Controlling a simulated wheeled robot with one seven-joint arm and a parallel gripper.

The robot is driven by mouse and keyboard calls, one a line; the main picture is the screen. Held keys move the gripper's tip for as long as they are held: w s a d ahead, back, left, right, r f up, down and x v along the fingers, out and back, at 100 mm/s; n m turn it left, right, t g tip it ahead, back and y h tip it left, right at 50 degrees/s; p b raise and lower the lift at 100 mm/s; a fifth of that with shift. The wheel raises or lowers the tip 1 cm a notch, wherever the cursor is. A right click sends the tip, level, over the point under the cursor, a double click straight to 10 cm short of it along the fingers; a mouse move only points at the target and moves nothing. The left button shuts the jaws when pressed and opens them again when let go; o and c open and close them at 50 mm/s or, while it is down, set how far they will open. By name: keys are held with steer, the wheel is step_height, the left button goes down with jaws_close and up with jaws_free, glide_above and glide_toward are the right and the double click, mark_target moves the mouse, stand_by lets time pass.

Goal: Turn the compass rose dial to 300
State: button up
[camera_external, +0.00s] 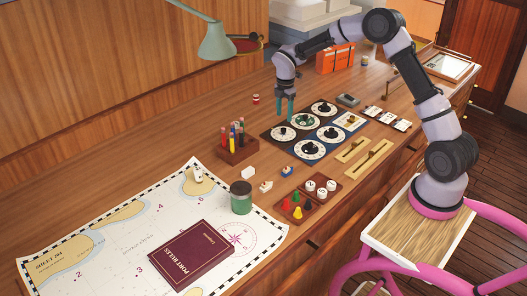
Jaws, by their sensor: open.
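A dark panel of several round white-rimmed dials lies on the wooden counter in the external view. One dial (305,121) has a greenish face and may be the compass rose dial; its markings are too small to read. The other dials, such as the near-left dial (284,133) and the far dial (324,108), have dark knobs. My gripper (285,112) points down with teal fingers apart and nothing seen between them. It is at the far-left edge of the panel, left of the greenish dial. I cannot tell whether its tips touch anything.
A pen holder (237,150) stands left of the panel. Brass slider tracks (365,158), a piece tray (307,199) and a green jar (241,198) are nearer the front. A chart (110,235) with a maroon book (192,255) covers the left. A lamp (216,40) overhangs the back.

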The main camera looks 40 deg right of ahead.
mark_target(284, 129)
step_height(284, 129, up, 5)
steer(key=shift+f, duration=0.1)
stand_by(0.3)
steer(key=s+a+r+m+t, duration=0.1)
steer(key=s+r+m+t, duration=0.2)
steer(key=s+r+m, duration=1.05)
steer(key=s+r+m+t+y, duration=0.1)
steer(key=s+r+m, duration=0.3)
steer(key=s, duration=0.9)
steer(key=s+r+m+t+y, duration=0.1)
steer(key=s+r+m+t, duration=0.2)
steer(key=s, duration=1)
steer(key=shift+a+r+m, duration=0.15)
steer(key=shift+r+m, duration=0.3)
steer(key=shift+r, duration=0.3)
